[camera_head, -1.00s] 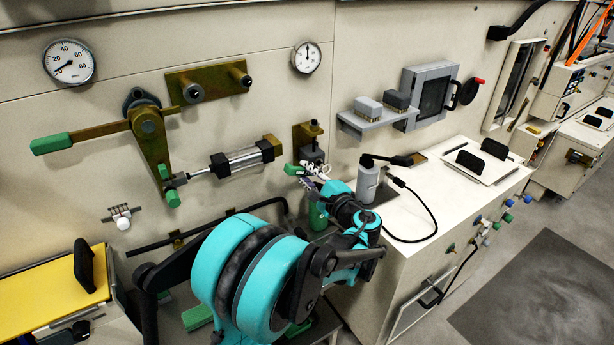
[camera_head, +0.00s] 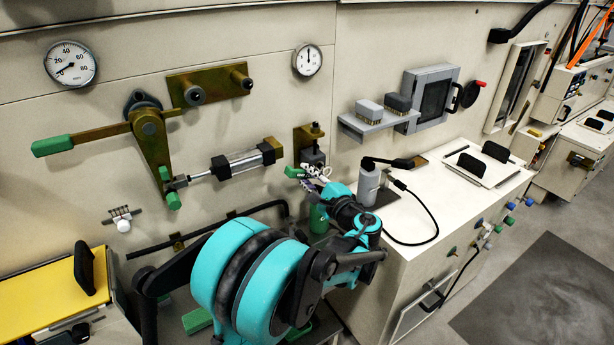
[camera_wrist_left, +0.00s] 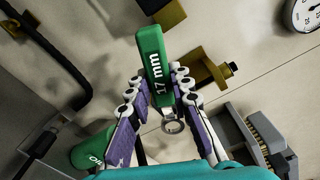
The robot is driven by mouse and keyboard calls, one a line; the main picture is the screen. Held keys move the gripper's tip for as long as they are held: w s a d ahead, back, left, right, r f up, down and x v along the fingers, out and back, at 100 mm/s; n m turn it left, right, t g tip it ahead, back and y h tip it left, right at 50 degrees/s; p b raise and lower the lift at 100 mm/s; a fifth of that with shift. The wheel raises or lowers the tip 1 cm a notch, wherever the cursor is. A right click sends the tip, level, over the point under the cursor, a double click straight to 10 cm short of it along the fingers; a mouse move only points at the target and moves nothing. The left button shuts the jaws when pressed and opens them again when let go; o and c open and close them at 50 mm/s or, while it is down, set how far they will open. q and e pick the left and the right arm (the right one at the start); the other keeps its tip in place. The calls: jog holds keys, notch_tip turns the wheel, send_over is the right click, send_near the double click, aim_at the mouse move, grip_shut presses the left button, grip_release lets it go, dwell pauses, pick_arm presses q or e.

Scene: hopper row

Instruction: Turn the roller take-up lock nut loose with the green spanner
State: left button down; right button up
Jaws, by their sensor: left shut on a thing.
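My left gripper (camera_head: 314,178) is in front of the wall, just below a brass bracket (camera_head: 302,137) with a dark upright bolt. In the left wrist view the gripper (camera_wrist_left: 158,88) is shut on the green spanner (camera_wrist_left: 154,58), marked 17 mm. The spanner's green handle sticks out beyond the fingertips, and its metal ring end (camera_wrist_left: 173,126) shows between the fingers. The handle also shows small in the head view (camera_head: 294,172). The brass bracket (camera_wrist_left: 216,70) is beyond the fingers in the wrist view. I cannot make out the lock nut for certain. My right gripper is not in view.
A green cylinder (camera_head: 318,219) stands below the gripper. A grey bottle (camera_head: 368,184) and a cable stand to its right on the white cabinet (camera_head: 430,190). A piston cylinder (camera_head: 236,160) and a green-handled lever (camera_head: 53,145) are on the wall at left.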

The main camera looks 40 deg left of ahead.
pick_arm(q)
jog(key=shift+a, duration=0.1)
jog(key=shift+w+a, duration=0.2)
jog(key=shift+a, duration=0.25)
jog(key=shift+w+a, duration=0.1)
jog(key=shift+a, duration=0.15)
dwell(0.9)
jog(key=shift+w+a, duration=0.15)
jog(key=shift+a, duration=0.2)
jog(key=shift+f+n+b, duration=0.7)
jog(key=shift+f+b, duration=0.05)
jog(key=shift+b, duration=0.05)
jog(key=shift+s+a+f+n+b, duration=0.15)
jog(key=shift+s+f+n+b, duration=0.15)
jog(key=shift+f+n+b, duration=0.5)
jog(key=shift+r+p, duration=0.15)
jog(key=shift+p, duration=0.15)
